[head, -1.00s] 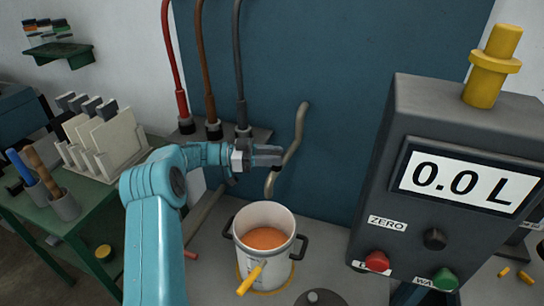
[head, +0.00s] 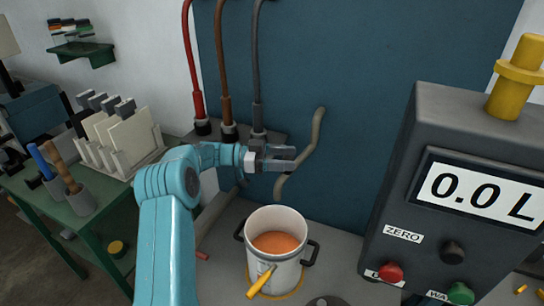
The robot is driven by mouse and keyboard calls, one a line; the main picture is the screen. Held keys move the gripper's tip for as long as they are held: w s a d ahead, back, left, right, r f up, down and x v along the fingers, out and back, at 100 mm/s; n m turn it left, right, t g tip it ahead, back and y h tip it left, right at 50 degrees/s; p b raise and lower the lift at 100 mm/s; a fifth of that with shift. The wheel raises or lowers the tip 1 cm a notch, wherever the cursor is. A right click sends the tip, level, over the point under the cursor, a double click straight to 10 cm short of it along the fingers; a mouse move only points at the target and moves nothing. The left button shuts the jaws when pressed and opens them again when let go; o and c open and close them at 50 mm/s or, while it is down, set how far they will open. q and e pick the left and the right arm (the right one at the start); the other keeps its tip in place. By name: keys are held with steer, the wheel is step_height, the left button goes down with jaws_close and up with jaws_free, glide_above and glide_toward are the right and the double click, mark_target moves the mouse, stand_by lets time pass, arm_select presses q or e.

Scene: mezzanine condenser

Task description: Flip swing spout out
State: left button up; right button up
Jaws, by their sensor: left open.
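The swing spout appears to be the beige-grey bent pipe (head: 313,133) on the blue panel; its upper end points up and its lower end hangs down over the back of the pot. My left gripper (head: 289,159) is open, at the pipe's left side, with its fingers pointing right towards the middle bend. The fingers overlap part of the pipe in the picture, and I cannot tell whether they touch it. My right gripper is not in view.
A white pot (head: 275,232) with orange contents and a yellow handle stands below the spout. A grey meter box (head: 440,170) reading 0.0 L stands at the right. Red, brown and grey hoses (head: 256,65) rise behind my arm. A green bench (head: 50,215) is at the left.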

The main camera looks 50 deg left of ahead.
arm_select(q)
steer(key=b+v, duration=0.2)
steer(key=v, duration=1.3)
steer(key=shift+a+b, duration=0.3)
steer(key=shift+b, duration=0.05)
steer(key=shift+w+f, duration=0.1)
steer(key=shift+f, duration=0.1)
steer(key=shift+r, duration=0.1)
